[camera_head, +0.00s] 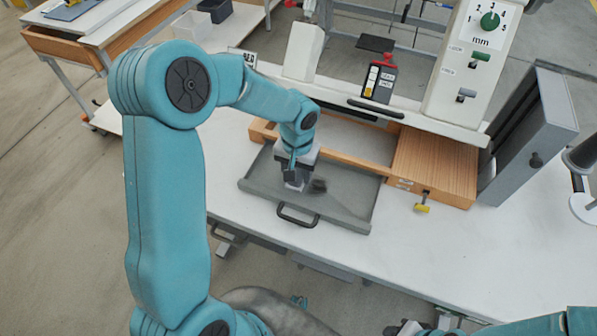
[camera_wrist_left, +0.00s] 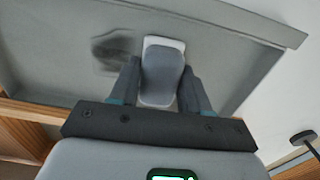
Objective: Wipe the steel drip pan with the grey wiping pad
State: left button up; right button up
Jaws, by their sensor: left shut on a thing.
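The steel drip pan (camera_head: 345,211) is a shallow grey tray with a black front handle (camera_head: 298,215), on the white bench below the press. It fills much of the left wrist view (camera_wrist_left: 45,60). My left gripper (camera_head: 294,174) is shut on the grey wiping pad (camera_wrist_left: 162,78), which has a pale edge. The pad also shows in the head view (camera_head: 294,185), low over the pan; I cannot tell whether it touches. A dark smudge (camera_head: 319,186) lies on the pan just right of the pad, and beside it in the wrist view (camera_wrist_left: 117,48). My right gripper (camera_head: 405,328) shows only partly at the bottom edge.
A grey cabinet (camera_head: 530,130) stands at the right. The bench front (camera_head: 400,260) is clear.

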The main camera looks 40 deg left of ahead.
pick_arm(q)
notch_tip(320, 180, up, 3)
jog(key=shift+f+p, duration=0.1)
jog(key=shift+p, duration=0.65)
jog(key=shift+d+r, duration=0.15)
jog(key=shift+r, duration=0.2)
jog(key=shift+w+a+r+p, duration=0.1)
jog(key=shift+a+r+p, duration=0.1)
jog(key=shift+r+p, duration=0.8)
jog(key=shift+d+r+p, duration=0.2)
jog(key=shift+r+p, duration=0.35)
jog(key=shift+r, duration=0.6)
jog(key=shift+a+r+p, duration=0.15)
jog(key=shift+a+p, duration=0.05)
jog(key=shift+p, duration=0.1)
jog(key=shift+d, duration=0.15)
